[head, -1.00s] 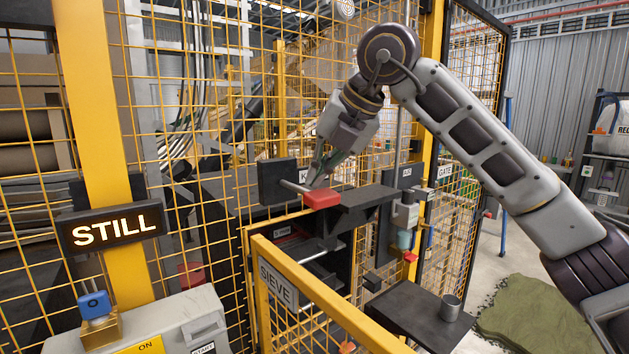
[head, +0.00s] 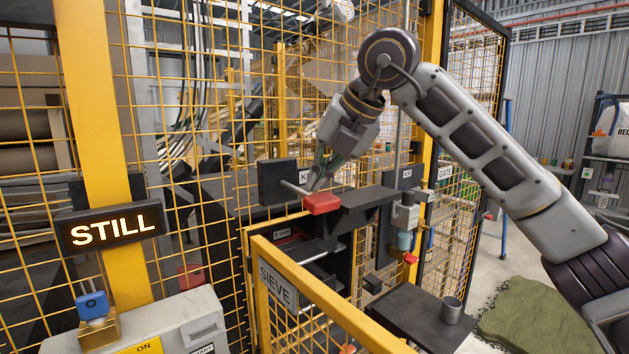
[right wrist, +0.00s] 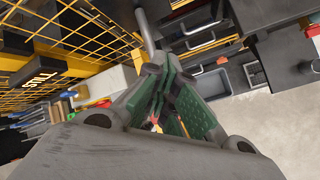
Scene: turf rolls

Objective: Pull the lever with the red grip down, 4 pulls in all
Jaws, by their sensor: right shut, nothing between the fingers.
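The red grip (head: 322,204) is a block at the end of a thin grey lever bar (head: 294,188), in front of a dark plate on the yellow fence. The lever slopes slightly down to the right. My right gripper (head: 312,187) is shut and empty, pointing down with its fingertips just above and behind the red grip. I cannot tell whether they touch it. In the right wrist view the green-padded fingers (right wrist: 168,90) are together, and a grey bar (right wrist: 146,30) runs up beyond them. My left gripper is not in view.
A lit STILL sign (head: 110,229) hangs on a yellow post at left. A control box (head: 160,327) stands below it. A yellow rail with a SIEVE sign (head: 277,284) crosses the front. A dark shelf (head: 410,310) holds a metal cup (head: 450,309). Rolled-out turf (head: 540,318) lies at right.

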